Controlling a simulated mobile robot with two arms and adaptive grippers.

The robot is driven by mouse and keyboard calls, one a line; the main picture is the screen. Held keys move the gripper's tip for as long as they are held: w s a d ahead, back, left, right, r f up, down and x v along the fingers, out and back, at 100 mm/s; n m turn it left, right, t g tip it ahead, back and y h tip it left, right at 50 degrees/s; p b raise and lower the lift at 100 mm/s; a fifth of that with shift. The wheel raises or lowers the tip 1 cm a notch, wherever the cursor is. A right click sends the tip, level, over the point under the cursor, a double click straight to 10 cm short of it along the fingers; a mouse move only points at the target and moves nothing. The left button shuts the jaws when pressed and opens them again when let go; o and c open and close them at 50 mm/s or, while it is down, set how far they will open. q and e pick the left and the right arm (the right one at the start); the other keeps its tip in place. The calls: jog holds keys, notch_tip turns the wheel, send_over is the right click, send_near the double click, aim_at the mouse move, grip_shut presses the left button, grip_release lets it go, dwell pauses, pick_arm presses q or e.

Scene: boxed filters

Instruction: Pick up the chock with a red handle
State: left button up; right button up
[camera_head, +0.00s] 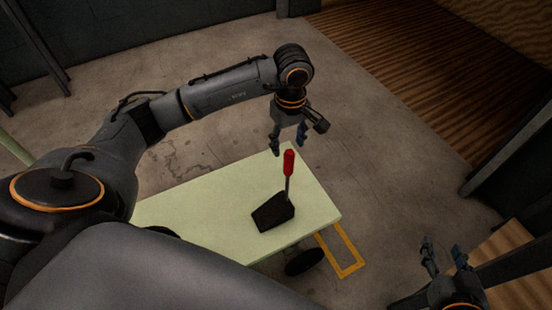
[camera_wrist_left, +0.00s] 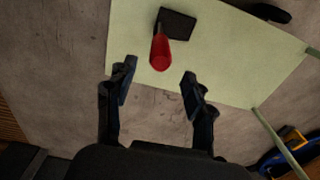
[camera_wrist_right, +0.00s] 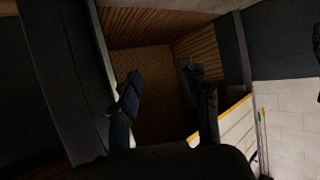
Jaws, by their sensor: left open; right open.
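The chock (camera_head: 273,212) is a black wedge with an upright red handle (camera_head: 289,163). It stands on the pale green cart top (camera_head: 190,208) near its right end. My left gripper (camera_head: 289,149) is open and empty, above the cart's far edge, close to the red handle in the head view. In the left wrist view the red handle (camera_wrist_left: 160,52) points toward the camera, ahead of and between the open fingers (camera_wrist_left: 158,82), with the black wedge (camera_wrist_left: 178,24) behind it. My right gripper (camera_head: 445,258) is open and empty at the lower right, away from the cart.
A yellow floor marking (camera_head: 346,262) lies beside the cart, near a dark wheel (camera_head: 304,261). A ribbed brown container floor (camera_head: 410,70) is at the upper right. The right wrist view shows a wooden ribbed interior (camera_wrist_right: 150,80). The concrete floor behind the cart is clear.

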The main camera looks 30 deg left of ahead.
aim_at(289, 151)
pick_arm(q)
notch_tip(289, 151, down, 4)
jog(key=shift+d+f+b, duration=0.1)
jog(key=shift+d+b, duration=0.05)
jog(key=shift+b, duration=0.25)
jog(key=f, duration=0.2)
jog(key=f+b, duration=0.1)
jog(key=f, duration=0.1)
jog(key=shift+s+d, duration=0.15)
jog(key=shift+d, duration=0.05)
jog(key=shift+f, duration=0.2)
grip_shut()
pick_arm(e)
jog(key=w+a+r+t+y, duration=0.2)
jog(key=r+t, duration=0.4)
jog(key=r, duration=0.4)
jog(key=shift+w+a+r, duration=0.15)
jog(key=shift+w+a, duration=0.05)
jog(key=shift+w, duration=0.4)
